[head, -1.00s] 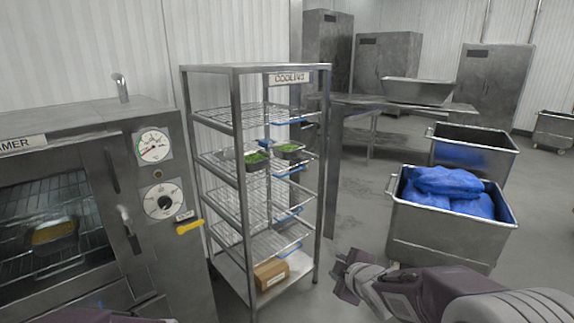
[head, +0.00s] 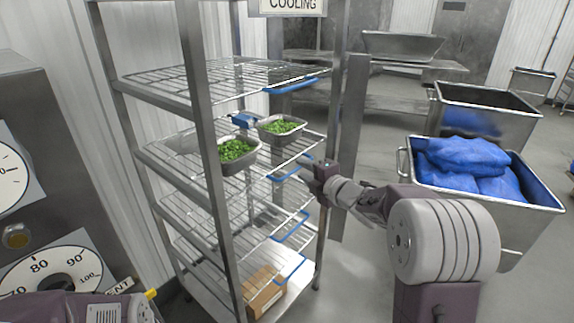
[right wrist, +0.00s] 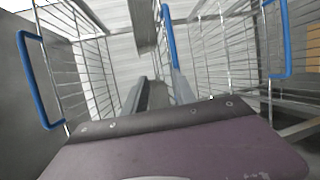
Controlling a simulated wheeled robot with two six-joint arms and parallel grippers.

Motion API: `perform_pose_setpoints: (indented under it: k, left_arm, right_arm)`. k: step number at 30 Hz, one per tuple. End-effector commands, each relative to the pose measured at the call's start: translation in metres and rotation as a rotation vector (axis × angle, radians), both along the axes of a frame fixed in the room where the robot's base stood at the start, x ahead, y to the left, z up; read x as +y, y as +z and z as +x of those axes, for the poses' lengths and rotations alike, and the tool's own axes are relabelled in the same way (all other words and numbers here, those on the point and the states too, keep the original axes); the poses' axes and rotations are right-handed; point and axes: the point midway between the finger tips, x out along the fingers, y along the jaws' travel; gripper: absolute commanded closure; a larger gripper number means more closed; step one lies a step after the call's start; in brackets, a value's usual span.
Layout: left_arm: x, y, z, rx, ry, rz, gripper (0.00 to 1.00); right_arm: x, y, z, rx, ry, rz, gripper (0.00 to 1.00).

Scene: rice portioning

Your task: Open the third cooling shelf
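The cooling rack (head: 198,150) stands in the middle of the head view, with several wire shelves one above another. The third shelf from the top has a blue handle (head: 290,228) on its front edge. My right gripper (head: 322,172) is at the front of the rack. In the right wrist view, its two fingers (right wrist: 160,92) stand apart with nothing seen between them. A blue handle (right wrist: 168,38) lies just beyond the fingertips, apparently the third shelf's; contact cannot be told. My left arm shows at the bottom left; its fingertips cannot be made out.
The second shelf carries two metal trays of green food (head: 237,152) (head: 281,128). A cardboard box (head: 265,290) lies on the bottom shelf. A steamer with dials (head: 50,270) is at left. A cart of blue bags (head: 480,168) stands at right.

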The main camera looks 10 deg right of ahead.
Motion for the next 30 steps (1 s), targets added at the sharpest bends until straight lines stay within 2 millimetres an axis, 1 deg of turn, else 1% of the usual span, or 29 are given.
perform_pose_setpoints:
  k: [1, 4, 6, 9, 13, 17, 21, 24, 27, 30]
  left_arm:
    - [0.0, -0.01, 0.0, 0.0, 0.0, 0.0, 0.64]
    - [0.0, -0.016, 0.0, 0.001, 0.0, 0.0, 0.64]
    - [0.0, -0.019, -0.001, 0.001, 0.0, 0.0, 0.64]
    - [0.0, -0.02, 0.0, 0.001, 0.0, 0.0, 0.64]
    - [0.0, -0.019, 0.0, 0.0, 0.0, 0.0, 0.64]
    - [0.0, -0.018, 0.0, 0.0, 0.0, 0.0, 0.64]
    - [0.0, -0.015, 0.0, 0.0, 0.0, 0.0, 0.64]
    - [0.0, -0.013, 0.0, 0.0, 0.0, 0.0, 0.64]
    - [0.0, -0.012, 0.0, 0.0, 0.0, 0.0, 0.64]
    - [0.0, -0.011, 0.0, 0.0, 0.0, 0.0, 0.64]
  right_arm:
    - [-0.007, -0.013, 0.001, 0.006, -0.012, 0.001, 0.67]
    - [-0.017, -0.025, 0.001, 0.016, -0.03, 0.005, 0.67]
    - [-0.021, -0.03, 0.001, 0.02, -0.039, 0.007, 0.67]
    - [-0.025, -0.03, 0.0, 0.019, -0.045, 0.007, 0.67]
    - [-0.023, -0.03, 0.004, 0.021, -0.045, 0.008, 0.67]
    - [-0.017, -0.034, 0.023, 0.021, -0.044, 0.007, 0.67]
    - [-0.01, -0.039, 0.052, 0.02, -0.043, 0.007, 0.67]
    - [-0.005, -0.043, 0.069, 0.021, -0.044, 0.008, 0.67]
    - [-0.003, -0.045, 0.081, 0.021, -0.045, 0.008, 0.67]
    - [-0.001, -0.046, 0.086, 0.02, -0.045, 0.007, 0.67]
